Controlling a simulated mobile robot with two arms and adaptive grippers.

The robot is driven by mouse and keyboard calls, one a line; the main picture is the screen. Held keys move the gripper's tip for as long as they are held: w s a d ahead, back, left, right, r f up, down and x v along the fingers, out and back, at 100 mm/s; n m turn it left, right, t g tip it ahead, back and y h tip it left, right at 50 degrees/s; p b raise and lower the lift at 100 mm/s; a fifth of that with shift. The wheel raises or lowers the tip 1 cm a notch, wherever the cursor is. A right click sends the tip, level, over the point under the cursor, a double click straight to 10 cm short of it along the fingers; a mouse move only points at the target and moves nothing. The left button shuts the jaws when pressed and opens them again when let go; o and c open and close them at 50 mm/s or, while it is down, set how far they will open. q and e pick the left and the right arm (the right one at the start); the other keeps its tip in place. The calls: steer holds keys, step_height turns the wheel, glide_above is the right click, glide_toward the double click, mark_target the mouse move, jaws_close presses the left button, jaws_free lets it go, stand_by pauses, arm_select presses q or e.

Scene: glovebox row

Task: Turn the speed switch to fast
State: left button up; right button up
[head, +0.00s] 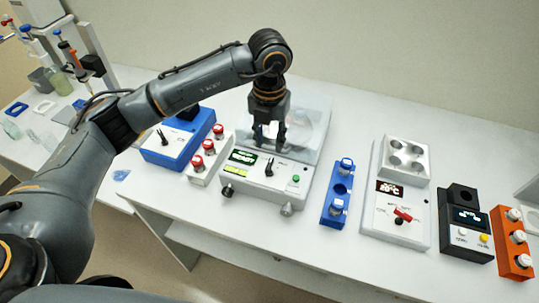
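My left gripper (268,147) points down over the back of a white instrument (252,190) with a clear cover. Its two fingers are apart, with nothing visible between them. Just in front of the fingertips, a black switch lever (269,167) stands on the instrument's front panel; I cannot tell whether they touch. The panel also has a lit green display (242,156) and a green button (296,178). The lettering is too small to read, so I cannot confirm this is the speed switch or its setting. My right gripper is out of view.
A blue instrument (176,156) with a black lever and a rack of red-capped vials (209,147) stand to the left. A blue rack (338,190), a heater block with a red lever (403,214), a black instrument (467,222) and an orange rack (513,243) stand to the right.

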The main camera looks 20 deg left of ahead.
mark_target(270, 163)
arm_select(q)
step_height(270, 163, down, 8)
steer(key=shift+r+p, duration=0.1)
steer(key=shift+p, duration=0.95)
steer(key=shift+c, duration=0.4)
jaws_close()
